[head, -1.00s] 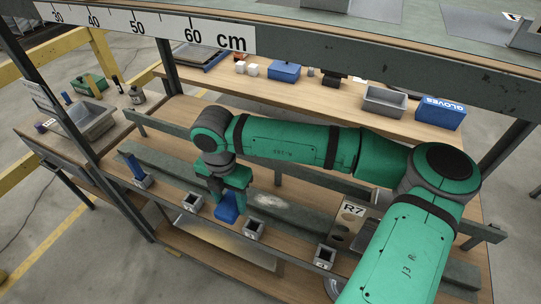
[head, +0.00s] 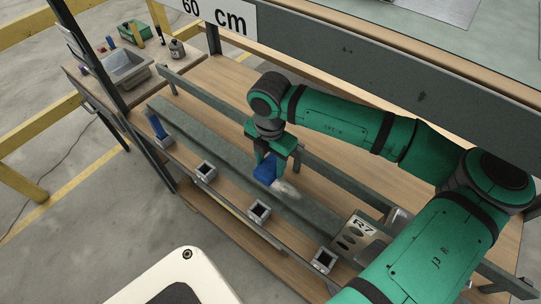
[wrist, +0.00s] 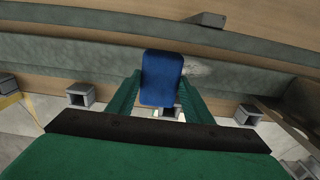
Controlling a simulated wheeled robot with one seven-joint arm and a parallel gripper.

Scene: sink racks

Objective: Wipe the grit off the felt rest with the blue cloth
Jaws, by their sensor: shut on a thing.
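My gripper (head: 270,165) is shut on the blue cloth (head: 265,170), which looks like a folded pad between the two fingers. The cloth also shows in the wrist view (wrist: 162,78). The felt rest (head: 215,160) is a long grey-green rail running across the rack. The pale grit (head: 287,190) lies on the rest as a light patch just to the right of the cloth. In the wrist view the grit (wrist: 198,69) shows beside the cloth's upper right edge, partly hidden by it. The cloth is at the rest; I cannot tell whether it touches the felt.
Several small square grey sockets (head: 259,210) line the front rail. A blue item (head: 156,125) stands in the leftmost one. A metal plate marked R7 (head: 355,236) stands to the right. A grey rail (head: 325,177) runs behind the rest. A sink basin (head: 127,70) is at the far left.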

